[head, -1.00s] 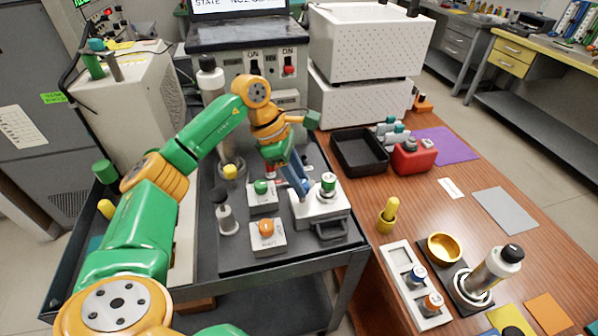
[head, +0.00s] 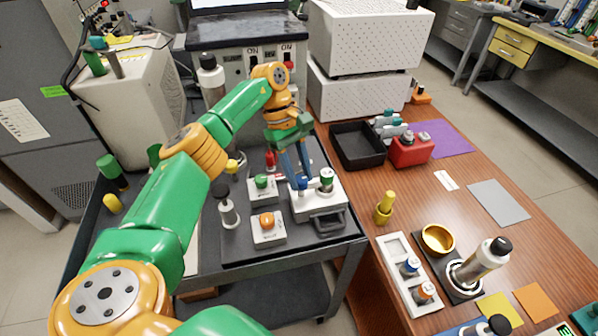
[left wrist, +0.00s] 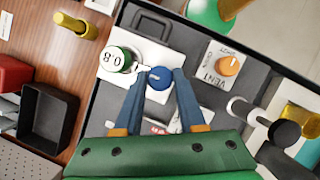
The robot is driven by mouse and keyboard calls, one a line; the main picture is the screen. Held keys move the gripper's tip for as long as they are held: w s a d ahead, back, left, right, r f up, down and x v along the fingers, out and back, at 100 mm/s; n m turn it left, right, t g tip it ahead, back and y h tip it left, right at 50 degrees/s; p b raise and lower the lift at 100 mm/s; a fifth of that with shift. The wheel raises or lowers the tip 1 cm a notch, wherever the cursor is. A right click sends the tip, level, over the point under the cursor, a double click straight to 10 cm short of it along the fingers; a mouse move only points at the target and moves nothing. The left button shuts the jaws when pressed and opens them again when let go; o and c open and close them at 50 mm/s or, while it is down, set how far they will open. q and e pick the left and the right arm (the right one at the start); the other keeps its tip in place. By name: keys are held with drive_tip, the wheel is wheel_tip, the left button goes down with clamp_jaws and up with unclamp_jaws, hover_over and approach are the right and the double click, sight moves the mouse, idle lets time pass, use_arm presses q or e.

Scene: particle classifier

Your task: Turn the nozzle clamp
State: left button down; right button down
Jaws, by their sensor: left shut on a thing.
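The nozzle clamp is a round blue knob (left wrist: 159,78) on a white block (head: 318,203) at the right of the dark tray mat. In the head view the knob shows only partly, between the fingertips. My left gripper (head: 303,180) reaches down from above with its blue fingers. In the left wrist view the gripper (left wrist: 160,80) has one fingertip on each side of the knob and is shut on it. A green-ringed cylinder (left wrist: 118,58) marked 0.8 stands on the same block, beside the knob. My right gripper is not in view.
An orange-knob box (head: 267,228) marked VENT and a green-button box (head: 262,189) stand left of the block. A dark handle (head: 328,222) sticks out in front of it. A black-topped post (head: 228,212) stands further left. A black bin (head: 357,147) is on the wooden table.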

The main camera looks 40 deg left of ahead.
sight(302, 178)
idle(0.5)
use_arm(q)
drive_tip(key=c, duration=0.5)
unclamp_jaws()
drive_tip(key=shift+w+a+r, duration=0.1)
drive_tip(key=shift+a+r, duration=0.05)
drive_tip(key=shift+r, duration=0.25)
drive_tip(key=v, duration=0.3)
drive_tip(key=shift+r, duration=0.2)
drive_tip(key=p+v, duration=0.2)
drive_tip(key=p, duration=0.2)
drive_tip(key=shift+a+r, duration=0.15)
drive_tip(key=shift+r, duration=0.25)
